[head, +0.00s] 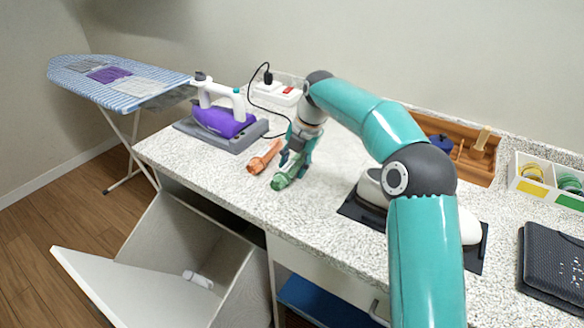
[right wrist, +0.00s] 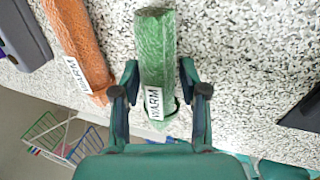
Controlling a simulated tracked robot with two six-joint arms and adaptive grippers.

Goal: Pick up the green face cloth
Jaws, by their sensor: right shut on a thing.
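The green face cloth (head: 281,182) is rolled up and lies at the front part of the speckled counter. In the right wrist view the green cloth (right wrist: 157,45) carries a white tag reading "WARM". My right gripper (head: 293,160) reaches down over the cloth from above. In the right wrist view the fingers of my right gripper (right wrist: 159,70) stand on either side of the roll, shut on it. Whether the cloth is clear of the counter cannot be told. My left gripper is not in view.
A rolled orange cloth (head: 264,157) lies just left of the green one. A purple iron (head: 222,121) stands on a grey pad behind it. A dark mat (head: 365,213) lies to the right. An open bin (head: 185,245) is below the counter edge.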

